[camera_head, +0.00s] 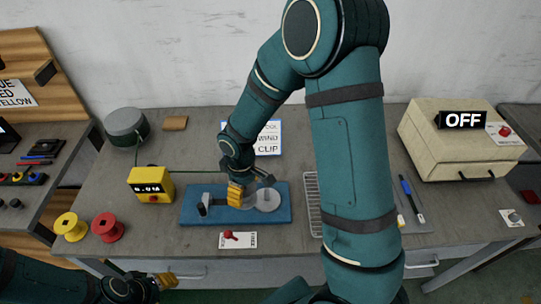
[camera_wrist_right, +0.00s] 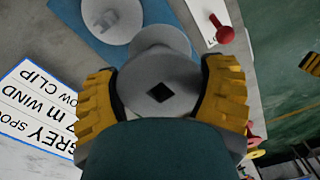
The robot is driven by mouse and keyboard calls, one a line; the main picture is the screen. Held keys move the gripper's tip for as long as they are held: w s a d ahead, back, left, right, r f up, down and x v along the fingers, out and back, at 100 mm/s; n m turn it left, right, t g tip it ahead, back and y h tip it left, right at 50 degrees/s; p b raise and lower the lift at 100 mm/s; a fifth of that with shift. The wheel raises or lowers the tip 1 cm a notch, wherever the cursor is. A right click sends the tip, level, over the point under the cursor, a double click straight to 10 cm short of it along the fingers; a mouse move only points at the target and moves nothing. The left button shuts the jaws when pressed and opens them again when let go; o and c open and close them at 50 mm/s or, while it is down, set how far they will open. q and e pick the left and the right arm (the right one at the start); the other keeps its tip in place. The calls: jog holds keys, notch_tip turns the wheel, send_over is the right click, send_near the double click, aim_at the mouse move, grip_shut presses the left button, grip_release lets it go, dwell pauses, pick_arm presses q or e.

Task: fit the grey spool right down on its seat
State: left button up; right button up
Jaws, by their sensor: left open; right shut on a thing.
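The grey spool (camera_wrist_right: 180,75) is between the yellow fingers of my right gripper (camera_wrist_right: 165,95) in the right wrist view; its flange has a dark square hole. In the head view my right gripper (camera_head: 250,187) is over the blue base plate (camera_head: 188,213), and its fingers partly hide the spool. A grey disc (camera_head: 268,201) sits on the plate to the right of the gripper. The spool's seat is hidden, so I cannot tell whether the spool touches it. My left gripper (camera_head: 155,284) is open and empty at the lower left, in front of the table.
A yellow meter box (camera_head: 152,185), a yellow spool (camera_head: 70,227) and a red spool (camera_head: 108,227) stand left of the plate. A grey drum (camera_head: 126,126) with a wire is behind. A red-knobbed lever (camera_head: 231,235) is in front; a beige machine (camera_head: 455,145) stands right.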

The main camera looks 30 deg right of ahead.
jog(key=d+r+n+p, duration=0.6)
jog(key=d+n, duration=0.1)
jog(key=n, duration=0.9)
jog(key=shift+d+n, duration=0.3)
jog(key=shift+w, duration=0.1)
jog(key=shift+f+b, duration=2.3)
jog(key=shift+f, duration=0.75)
jog(key=shift+p, duration=0.3)
jog(key=shift+f+b, duration=2.45)
jog(key=shift+f, duration=0.7)
jog(key=o, duration=1.1)
jog(key=shift+c, duration=0.2)
